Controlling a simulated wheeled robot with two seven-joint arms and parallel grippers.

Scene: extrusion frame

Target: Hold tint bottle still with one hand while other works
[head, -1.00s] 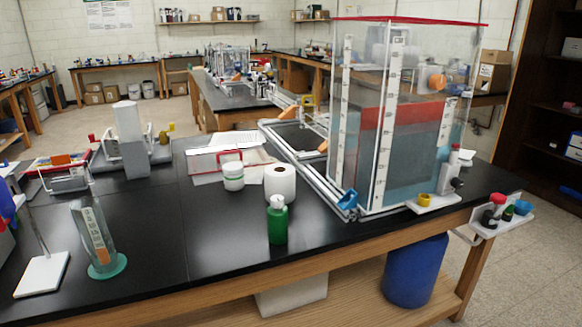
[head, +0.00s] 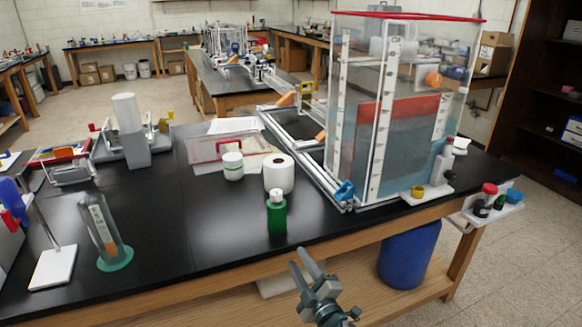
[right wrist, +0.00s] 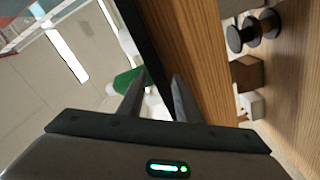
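The tint bottle, taken to be the green bottle with a white cap (head: 277,213), stands upright near the front edge of the black bench (head: 200,255). My right gripper (head: 303,262) is in front of the bench edge, below and slightly right of the bottle, apart from it. Its two fingers are spread with nothing between them. In the right wrist view the gripper (right wrist: 156,92) shows both fingers apart, with part of the green bottle (right wrist: 127,80) beyond them, partly hidden by one finger. My left gripper is not in view.
A white roll (head: 279,174) and a white jar (head: 233,166) stand behind the bottle. A large clear tank (head: 385,120) stands to the right. A cylinder on a green base (head: 115,258) is at the left. The bench between it and the bottle is clear.

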